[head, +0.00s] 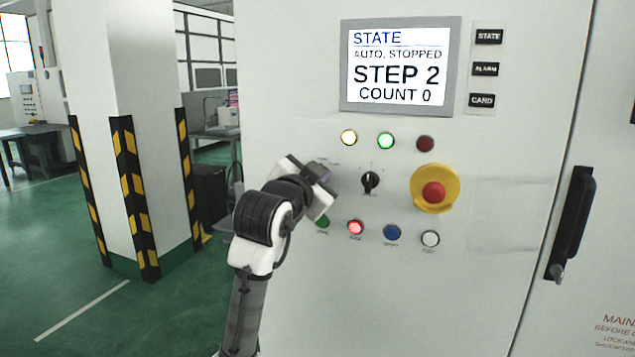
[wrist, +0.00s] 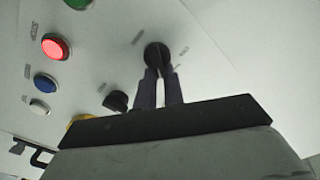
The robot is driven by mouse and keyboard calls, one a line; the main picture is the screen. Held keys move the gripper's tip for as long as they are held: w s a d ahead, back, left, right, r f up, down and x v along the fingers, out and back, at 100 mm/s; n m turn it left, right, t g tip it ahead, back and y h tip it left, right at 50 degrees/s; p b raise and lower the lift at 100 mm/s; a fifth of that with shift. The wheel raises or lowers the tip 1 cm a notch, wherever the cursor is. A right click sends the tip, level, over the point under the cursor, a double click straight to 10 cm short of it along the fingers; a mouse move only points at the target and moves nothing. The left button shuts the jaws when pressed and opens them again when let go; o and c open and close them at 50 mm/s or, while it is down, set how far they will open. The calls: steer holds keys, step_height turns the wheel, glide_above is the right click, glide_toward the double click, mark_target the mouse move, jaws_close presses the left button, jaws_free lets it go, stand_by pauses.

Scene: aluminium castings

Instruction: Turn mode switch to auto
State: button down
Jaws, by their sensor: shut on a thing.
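The mode switch (wrist: 157,54) shows in the wrist view as a round black knob on the pale panel, with small unreadable labels around it. My gripper (wrist: 160,78) is shut on this knob, one dark finger on each side. In the head view my gripper (head: 328,178) is against the panel, left of a second black knob (head: 370,182), and hides the held knob. That second knob also shows in the wrist view (wrist: 115,100), apart from my fingers. The screen (head: 399,66) reads "STATE AUTO, STOPPED, STEP 2, COUNT 0".
A red emergency stop (head: 433,193) on a yellow plate is to the right. A lit red button (head: 355,227), a blue one (head: 392,232) and a white one (head: 430,239) sit below. A striped pillar (head: 115,130) stands left.

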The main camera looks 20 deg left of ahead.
steer(key=shift+d+f+m+b, duration=0.15)
steer(key=shift+m+b, duration=0.25)
steer(key=shift+m, duration=0.5)
steer(key=c, duration=1.5)
jaws_free()
steer(key=s+b, duration=0.3)
steer(key=s, duration=1.1)
steer(key=shift+a, duration=0.25)
